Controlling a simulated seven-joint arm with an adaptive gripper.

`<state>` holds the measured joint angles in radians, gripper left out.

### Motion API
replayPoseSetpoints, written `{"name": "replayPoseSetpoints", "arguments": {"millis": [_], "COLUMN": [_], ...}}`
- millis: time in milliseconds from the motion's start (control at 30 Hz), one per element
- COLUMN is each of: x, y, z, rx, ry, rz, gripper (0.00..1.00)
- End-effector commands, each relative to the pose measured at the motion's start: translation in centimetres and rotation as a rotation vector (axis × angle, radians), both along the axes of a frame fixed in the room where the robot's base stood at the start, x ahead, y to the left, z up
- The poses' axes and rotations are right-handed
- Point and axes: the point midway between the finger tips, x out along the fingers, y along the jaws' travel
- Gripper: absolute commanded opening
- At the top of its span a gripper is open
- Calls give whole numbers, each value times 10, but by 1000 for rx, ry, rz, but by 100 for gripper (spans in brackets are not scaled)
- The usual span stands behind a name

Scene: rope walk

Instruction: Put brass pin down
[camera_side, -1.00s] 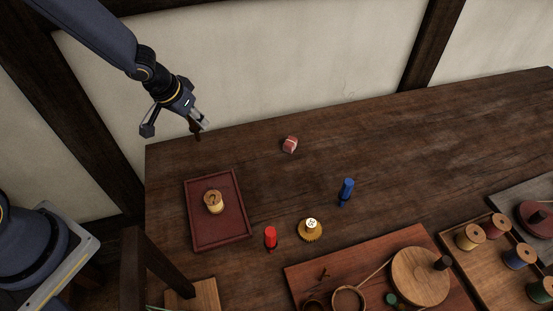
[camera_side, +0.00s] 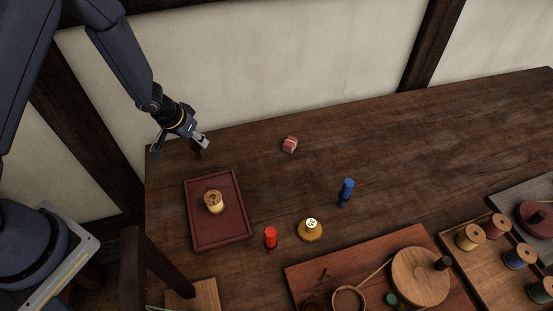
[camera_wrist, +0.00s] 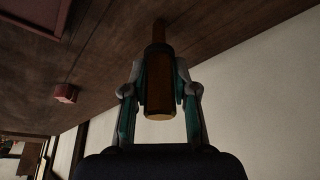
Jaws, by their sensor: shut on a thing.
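My gripper (camera_side: 200,143) is low over the back left corner of the table, behind the dark red tray. In the wrist view my gripper (camera_wrist: 160,95) is shut on the brass pin (camera_wrist: 158,75), a brown-amber cylinder with a narrower far end. The pin's narrow end points towards the table wood; I cannot tell whether it touches. In the side view the pin shows only as a small dark shape at the fingers.
The dark red tray (camera_side: 233,231) holds a pale wooden piece (camera_side: 214,202) marked on top. Spools and a board fill the right front.

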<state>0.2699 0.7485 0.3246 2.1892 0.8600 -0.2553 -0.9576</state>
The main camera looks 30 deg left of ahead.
Motion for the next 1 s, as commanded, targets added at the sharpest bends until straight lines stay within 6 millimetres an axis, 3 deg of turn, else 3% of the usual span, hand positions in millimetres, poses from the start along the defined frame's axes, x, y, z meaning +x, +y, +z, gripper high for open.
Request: {"name": "replayPoseSetpoints", "arguments": {"millis": [267,300,533,833,1000], "x": [0,0,0,0,-3], "y": [0,0,0,0,0], "z": [-1,-2,-2,-1,13], "rx": [-1,0,0,0,-3], "ry": [-1,0,0,-1,-4], "rz": [2,1,1,1,3], "gripper": [0,28,52,53,53]}}
